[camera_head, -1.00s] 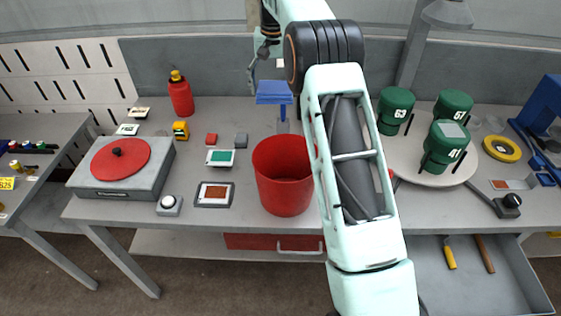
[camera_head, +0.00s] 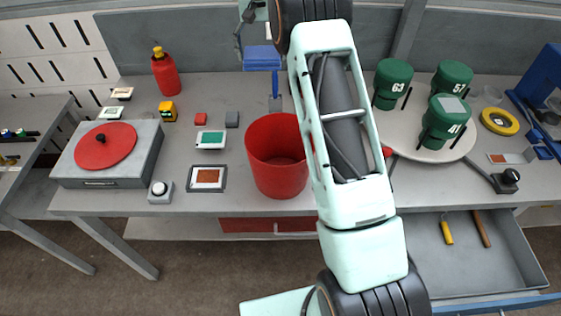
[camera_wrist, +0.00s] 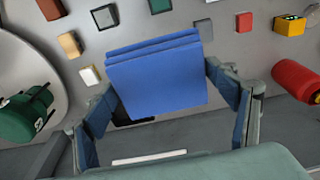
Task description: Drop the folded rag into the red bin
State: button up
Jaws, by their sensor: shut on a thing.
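The folded rag (camera_head: 262,58) is a blue layered pad. It is in the air over the back of the bench in the head view, and it fills the middle of the wrist view (camera_wrist: 157,80). My gripper (camera_wrist: 170,95) is shut on the rag, with one finger at each side of it. The red bin (camera_head: 264,172) stands upright at the bench's front, below and nearer than the rag. My arm overlaps its right rim. The visible part of its inside looks empty. The bin is not in the wrist view.
A red bottle (camera_head: 165,74), a yellow block (camera_head: 168,111), small tiles and a grey box with a red disc (camera_head: 104,148) lie left of the bin. Numbered green cylinders (camera_head: 441,123) stand on a round plate (camera_head: 427,150) at the right. An open drawer (camera_head: 475,255) juts out below.

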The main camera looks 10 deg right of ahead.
jog(key=s+d+b, duration=0.2)
jog(key=s+b, duration=0.6)
jog(key=s, duration=1.4)
notch_tip(320, 180, down, 6)
jog(key=b, duration=0.5)
jog(key=shift+d+r, duration=0.15)
jog(key=shift+r, duration=0.1)
jog(key=o, duration=1.3)
jog(key=shift+r, duration=0.1)
